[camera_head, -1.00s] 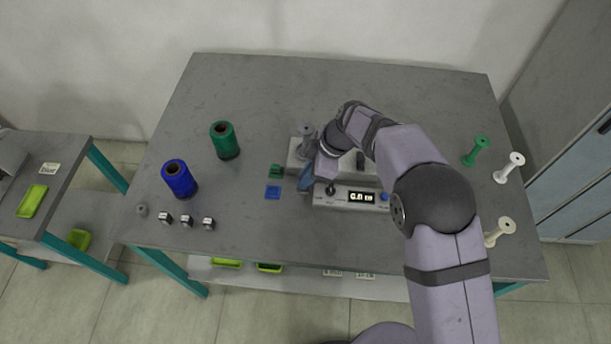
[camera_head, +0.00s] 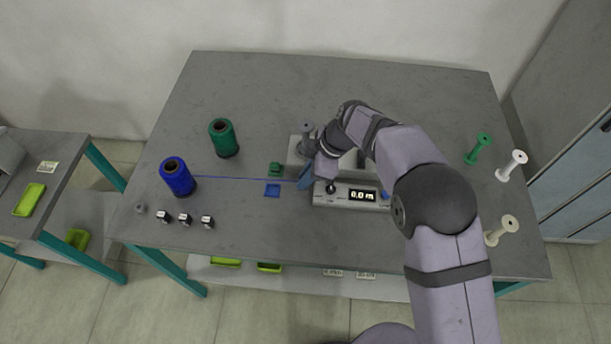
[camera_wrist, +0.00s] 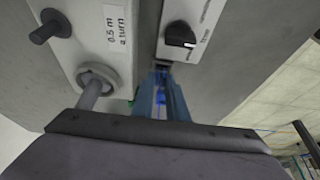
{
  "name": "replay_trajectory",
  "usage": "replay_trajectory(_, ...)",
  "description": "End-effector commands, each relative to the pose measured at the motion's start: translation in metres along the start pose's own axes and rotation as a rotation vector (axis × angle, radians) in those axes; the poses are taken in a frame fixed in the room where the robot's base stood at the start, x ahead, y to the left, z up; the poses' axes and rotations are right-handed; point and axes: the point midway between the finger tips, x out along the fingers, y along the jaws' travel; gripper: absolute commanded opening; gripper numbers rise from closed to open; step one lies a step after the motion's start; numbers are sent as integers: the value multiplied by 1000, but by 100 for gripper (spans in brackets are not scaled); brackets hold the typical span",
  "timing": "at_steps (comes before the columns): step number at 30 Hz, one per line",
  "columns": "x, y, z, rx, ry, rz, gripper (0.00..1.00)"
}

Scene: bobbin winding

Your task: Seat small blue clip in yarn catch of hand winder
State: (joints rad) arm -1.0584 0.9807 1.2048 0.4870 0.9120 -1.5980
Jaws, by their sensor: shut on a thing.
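The hand winder (camera_head: 345,192) is a grey box with a lit display reading about 0.0 m, in the middle of the table. My gripper (camera_head: 305,178) is at its left side, low and close to the housing. In the wrist view my blue fingers (camera_wrist: 160,95) are shut on a small blue piece, the blue clip (camera_wrist: 161,99), right beside the winder's body. The fingers hide most of the clip and the yarn catch, so I cannot tell whether the clip is in the catch. A thin blue yarn (camera_head: 240,179) runs from the blue yarn cone (camera_head: 178,178) to the gripper.
A green yarn cone (camera_head: 223,138) stands behind the blue one. A blue square pad (camera_head: 272,190) and a green block (camera_head: 275,169) lie left of the winder. The table's back is clear.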

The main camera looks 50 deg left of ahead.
Motion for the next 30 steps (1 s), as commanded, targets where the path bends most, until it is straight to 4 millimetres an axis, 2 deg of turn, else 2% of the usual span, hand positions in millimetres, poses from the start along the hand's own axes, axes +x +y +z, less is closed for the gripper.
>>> replay_trajectory(6, 0, 0, 0, 0, 0, 0, 0)
replay_trajectory(7, 0, 0, 0, 0, 0, 0, 18)
replay_trajectory(9, 0, 0, 0, 0, 0, 0, 34)
replay_trajectory(21, -2, 0, -1, 0, 0, 0, 35)
replay_trajectory(30, -20, 0, -8, -1, 0, 1, 35)
